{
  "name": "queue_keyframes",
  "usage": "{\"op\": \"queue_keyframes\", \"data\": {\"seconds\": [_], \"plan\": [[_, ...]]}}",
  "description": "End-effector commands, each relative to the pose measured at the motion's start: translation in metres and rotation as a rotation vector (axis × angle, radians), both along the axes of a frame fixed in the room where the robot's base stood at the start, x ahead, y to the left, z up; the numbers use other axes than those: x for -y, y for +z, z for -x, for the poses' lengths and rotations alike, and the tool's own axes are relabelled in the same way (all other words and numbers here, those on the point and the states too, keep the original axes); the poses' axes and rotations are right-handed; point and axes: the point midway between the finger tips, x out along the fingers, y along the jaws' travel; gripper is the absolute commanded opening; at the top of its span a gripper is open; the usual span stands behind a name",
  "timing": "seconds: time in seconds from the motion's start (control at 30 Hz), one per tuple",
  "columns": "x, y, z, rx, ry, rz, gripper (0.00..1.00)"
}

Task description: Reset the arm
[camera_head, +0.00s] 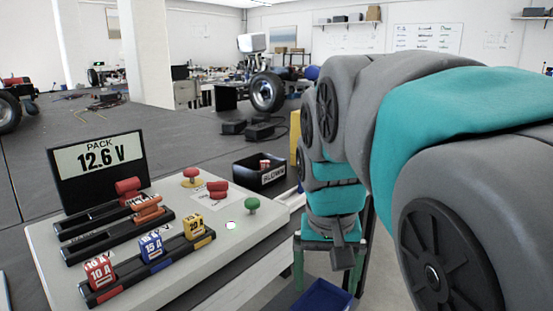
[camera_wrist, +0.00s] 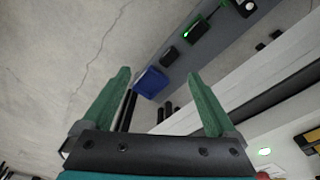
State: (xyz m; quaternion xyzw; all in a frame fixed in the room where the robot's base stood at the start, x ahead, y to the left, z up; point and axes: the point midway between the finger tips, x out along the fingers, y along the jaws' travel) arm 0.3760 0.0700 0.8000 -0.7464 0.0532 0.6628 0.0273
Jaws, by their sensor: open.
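My arm, grey and teal, fills the right side of the head view and bends down at the wrist. My gripper (camera_head: 327,275) hangs off the right side of the fuse panel, pointing down, with its green fingers apart. In the wrist view my gripper (camera_wrist: 163,95) shows two green fingers spread wide with nothing between them. The gripper touches nothing that I can see.
A pale panel (camera_head: 225,250) carries red, blue and yellow fuses in black rails, plus red and green knobs. A display (camera_head: 97,160) reading 12.6 V stands behind it. A black bin (camera_head: 262,176) labelled BLOWN sits between panel and arm.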

Motion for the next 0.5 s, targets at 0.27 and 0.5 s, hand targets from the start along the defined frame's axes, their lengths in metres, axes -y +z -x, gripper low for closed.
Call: {"op": "queue_keyframes", "data": {"seconds": [0.27,0.5], "plan": [[0.051,-0.083,0.083,-0.14,0.018,-0.018,0.93],[0.067,-0.143,0.154,-0.243,0.077,-0.038,0.93]]}}
